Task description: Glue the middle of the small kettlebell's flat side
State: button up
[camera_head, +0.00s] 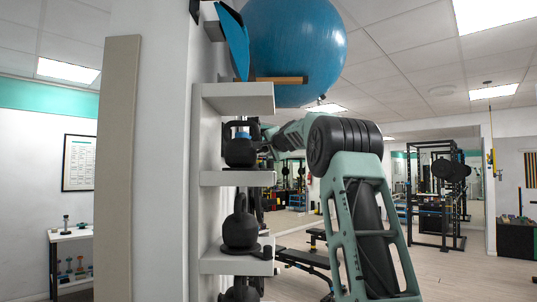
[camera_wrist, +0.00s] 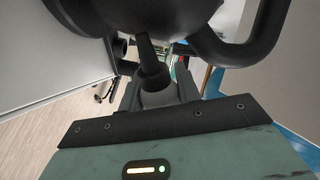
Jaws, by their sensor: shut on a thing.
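A black kettlebell (camera_head: 240,152) stands with its handle up on the middle wall shelf (camera_head: 236,179). In the wrist view a dark kettlebell (camera_wrist: 165,14) fills the top, with its handle at the right. My gripper (camera_wrist: 158,92) is shut on a grey bottle (camera_wrist: 160,97) with a black, tapering nozzle (camera_wrist: 146,52). The nozzle points at the kettlebell and its tip is at or very near the dark surface; I cannot tell whether it touches. In the head view my gripper is mostly hidden beside the kettlebell.
A second kettlebell (camera_head: 240,228) stands on the lower shelf (camera_head: 236,262), with another partly visible below. A large blue ball (camera_head: 295,50) sits above the top shelf (camera_head: 238,98). A bench (camera_head: 305,260) stands on the floor behind my arm.

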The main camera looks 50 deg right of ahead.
jog(key=shift+s+a, duration=0.2)
jog(key=shift+a, duration=0.05)
jog(key=shift+w+a, duration=0.2)
jog(key=shift+w, duration=0.15)
dwell(0.3)
jog(key=shift+w+d+r+p, duration=0.1)
jog(key=shift+w+d+p, duration=0.45)
jog(key=shift+d+p, duration=0.45)
jog(key=shift+w+d+r+p, duration=0.15)
jog(key=shift+w+d+p, duration=0.5)
jog(key=shift+d, duration=0.55)
jog(key=shift+w+d+r+p, duration=0.1)
jog(key=shift+w+d+p, duration=0.3)
jog(key=shift+d+p, duration=0.65)
jog(key=shift+w+d+r+p, duration=0.1)
jog(key=shift+w+d+p, duration=0.25)
jog(key=shift+d+p, duration=0.1)
jog(key=shift+w+d, duration=0.15)
jog(key=shift+w+a+p, duration=0.3)
jog(key=shift+w+a, duration=0.05)
jog(key=shift+w, duration=0.15)
